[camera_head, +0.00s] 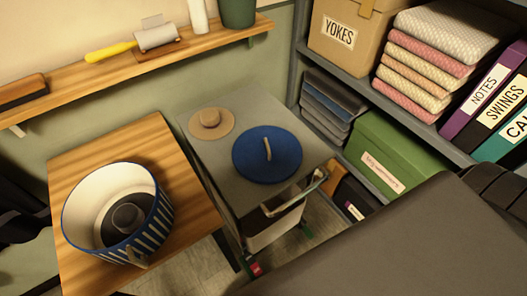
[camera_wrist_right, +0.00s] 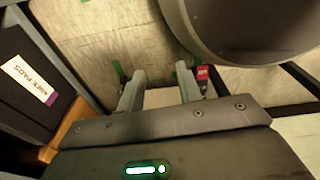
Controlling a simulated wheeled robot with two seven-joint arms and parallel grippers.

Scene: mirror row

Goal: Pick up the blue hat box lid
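The blue hat box lid (camera_head: 267,155) is a round disc with a small beige strip handle on top. The open hat box (camera_head: 83,228), white with blue stripes, stands on a wooden table at left, with a dark hat (camera_head: 127,215) inside. My right gripper (camera_wrist_right: 157,76) shows in the right wrist view, its two fingers apart and nothing between them. Neither gripper shows in the head view, and I cannot make out the lid in the wrist view.
The wooden table (camera_head: 147,140) stands left of the cart. A metal handle (camera_head: 297,194) sticks out from the cart's front. A wall shelf (camera_head: 75,85) holds a yellow-handled tool. Shelving at right holds a YOKES box (camera_head: 343,35), folded cloth, binders and a green box (camera_head: 390,155).

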